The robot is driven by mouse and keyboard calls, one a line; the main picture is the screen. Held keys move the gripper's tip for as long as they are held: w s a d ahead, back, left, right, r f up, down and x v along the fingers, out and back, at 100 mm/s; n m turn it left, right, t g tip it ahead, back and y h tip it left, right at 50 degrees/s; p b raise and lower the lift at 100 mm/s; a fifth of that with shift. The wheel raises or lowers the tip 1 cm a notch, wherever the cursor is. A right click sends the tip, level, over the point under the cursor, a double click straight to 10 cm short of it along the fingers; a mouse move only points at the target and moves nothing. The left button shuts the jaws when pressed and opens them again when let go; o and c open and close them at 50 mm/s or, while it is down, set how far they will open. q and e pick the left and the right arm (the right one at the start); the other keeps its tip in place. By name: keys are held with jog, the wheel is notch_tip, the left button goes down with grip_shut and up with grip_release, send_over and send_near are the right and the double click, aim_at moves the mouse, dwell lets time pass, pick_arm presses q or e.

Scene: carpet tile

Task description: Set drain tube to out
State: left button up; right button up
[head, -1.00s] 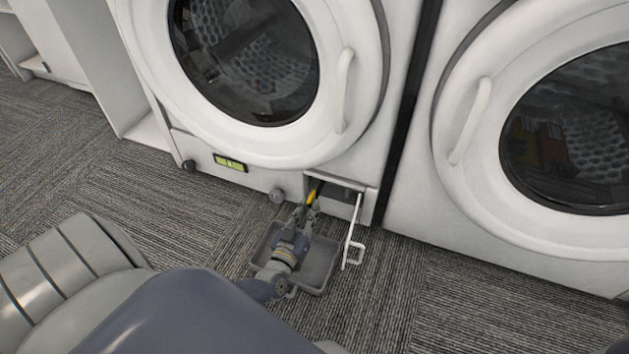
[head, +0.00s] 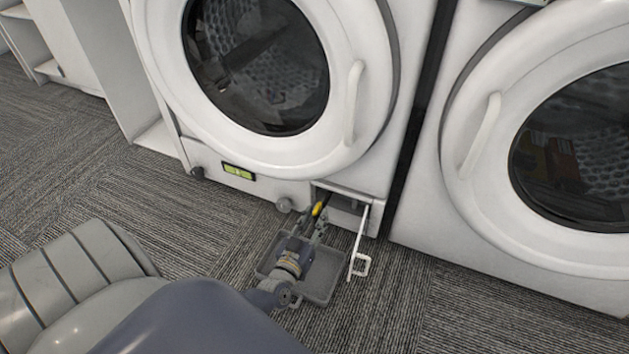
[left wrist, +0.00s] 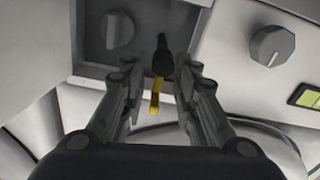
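The drain tube (head: 318,208), black with a yellow end, is at the left side of the open compartment (head: 345,203) low on the left washer. In the left wrist view the tube's black part (left wrist: 162,57) sits at the compartment edge and its yellow part (left wrist: 155,96) lies between my fingers. My left gripper (head: 316,228) is at the compartment mouth. In the wrist view its two fingers (left wrist: 160,78) stand apart on either side of the tube, with gaps visible. My right gripper is not in view.
A grey tray (head: 321,287) lies on the carpet under my left gripper. The white compartment flap (head: 359,245) hangs open just right of it. A round knob (left wrist: 118,30) is inside the compartment; another knob (left wrist: 271,45) is on the washer front. A second washer (head: 420,225) stands right.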

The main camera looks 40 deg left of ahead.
pick_arm(q)
jog(key=shift+r, duration=4.3)
